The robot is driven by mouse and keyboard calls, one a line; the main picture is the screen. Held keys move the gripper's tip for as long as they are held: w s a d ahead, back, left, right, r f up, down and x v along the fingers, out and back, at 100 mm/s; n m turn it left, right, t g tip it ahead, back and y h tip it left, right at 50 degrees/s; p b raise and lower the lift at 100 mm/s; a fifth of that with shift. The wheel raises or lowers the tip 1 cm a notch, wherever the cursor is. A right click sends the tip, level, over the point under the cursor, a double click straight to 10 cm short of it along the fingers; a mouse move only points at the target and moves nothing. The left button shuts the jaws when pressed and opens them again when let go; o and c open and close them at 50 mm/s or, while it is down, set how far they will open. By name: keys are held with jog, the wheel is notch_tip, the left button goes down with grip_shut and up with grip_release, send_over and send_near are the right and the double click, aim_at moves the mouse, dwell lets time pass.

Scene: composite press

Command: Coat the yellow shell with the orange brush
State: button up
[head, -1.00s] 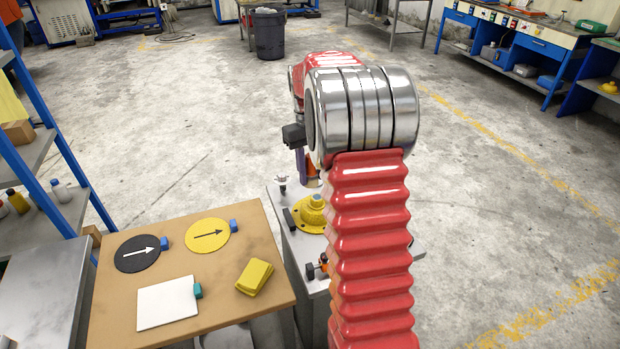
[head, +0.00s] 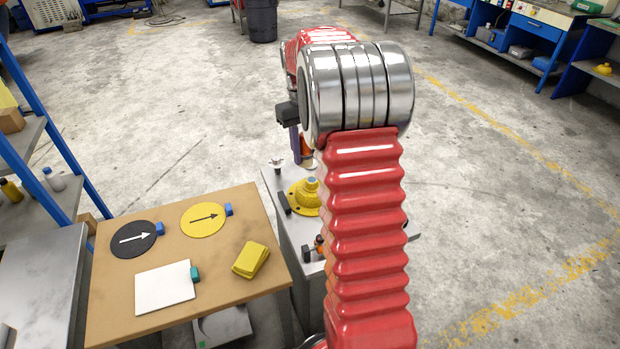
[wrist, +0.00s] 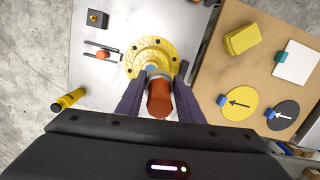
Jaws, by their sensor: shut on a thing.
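The yellow shell (head: 304,198) is a flanged dome with a light blue top. It sits on the grey metal bench (head: 268,182). In the wrist view the shell (wrist: 150,54) lies just beyond my fingertips, partly hidden by the brush. My gripper (wrist: 158,82) is shut on the orange brush (wrist: 159,100), whose handle stands between the two dark fingers. In the head view the orange brush (head: 306,147) shows beside my arm, above the far end of the bench. The brush tip is hidden, so I cannot tell whether it touches the shell.
A wooden table (head: 220,275) on the left holds a black arrow disc (head: 133,239), a yellow arrow disc (head: 206,219), a white sheet (head: 165,287) and a yellow block (head: 251,260). An orange clamp (head: 319,245) stands on the bench.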

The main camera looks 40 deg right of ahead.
dwell(0.4)
jog(key=shift+s+f, duration=0.1)
jog(key=shift+f, duration=2.9)
jog(key=shift+f, duration=0.55)
jog(key=shift+s+d+r, duration=0.1)
jog(key=shift+s+d, duration=0.05)
jog(key=shift+d, duration=0.35)
jog(key=shift+s+d+r, duration=0.1)
jog(key=shift+d, duration=0.35)
jog(key=shift+s+d+f, duration=0.1)
jog(key=shift+s+d, duration=0.05)
jog(key=shift+d, duration=0.35)
jog(key=shift+s+d+f, duration=0.1)
jog(key=shift+d, duration=0.35)
jog(key=shift+a, duration=0.1)
